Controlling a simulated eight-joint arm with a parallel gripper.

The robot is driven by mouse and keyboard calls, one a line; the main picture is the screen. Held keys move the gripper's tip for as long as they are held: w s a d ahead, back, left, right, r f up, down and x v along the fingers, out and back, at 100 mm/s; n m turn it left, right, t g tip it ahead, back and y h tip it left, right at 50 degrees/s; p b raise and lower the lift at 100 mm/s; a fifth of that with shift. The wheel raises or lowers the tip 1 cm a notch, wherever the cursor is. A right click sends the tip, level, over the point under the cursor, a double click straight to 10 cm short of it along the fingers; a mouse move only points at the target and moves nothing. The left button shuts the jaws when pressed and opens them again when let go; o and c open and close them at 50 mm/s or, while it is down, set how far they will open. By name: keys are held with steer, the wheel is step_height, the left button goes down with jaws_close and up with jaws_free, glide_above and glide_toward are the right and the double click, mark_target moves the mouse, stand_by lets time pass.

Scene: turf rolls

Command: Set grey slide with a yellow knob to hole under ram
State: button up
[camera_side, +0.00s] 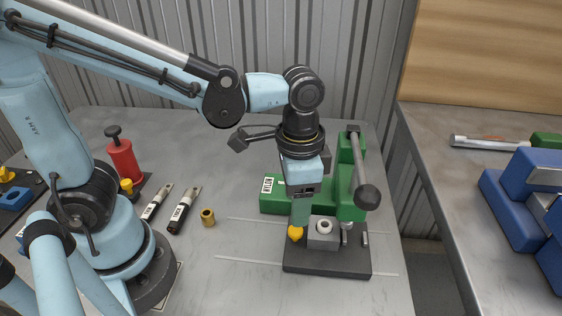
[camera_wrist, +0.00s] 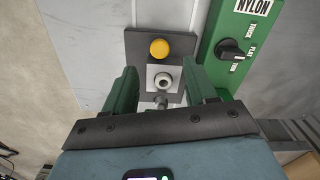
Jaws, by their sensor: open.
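The grey slide (camera_side: 322,241) sits on the dark base plate (camera_side: 325,268) of the green press, with a pale ring in its top. Its yellow knob (camera_side: 295,233) is at the left end, just below the green fingers of my gripper (camera_side: 300,220). In the wrist view my gripper (camera_wrist: 160,72) is open and empty, its fingers either side of the grey slide (camera_wrist: 151,73). The yellow knob (camera_wrist: 159,49) shows between and beyond the fingertips. I cannot tell whether a finger touches it. The ram and its position over the slide are not clear, partly hidden by my wrist.
The press lever ends in a dark ball (camera_side: 367,197) close right of my wrist. A green housing (camera_wrist: 235,45) with a dial and NYLON label stands beside the slide. A brass bushing (camera_side: 208,217), two dark-and-white pens (camera_side: 184,209) and a red plunger tool (camera_side: 123,158) are left.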

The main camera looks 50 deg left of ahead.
steer(key=shift+r, duration=2.75)
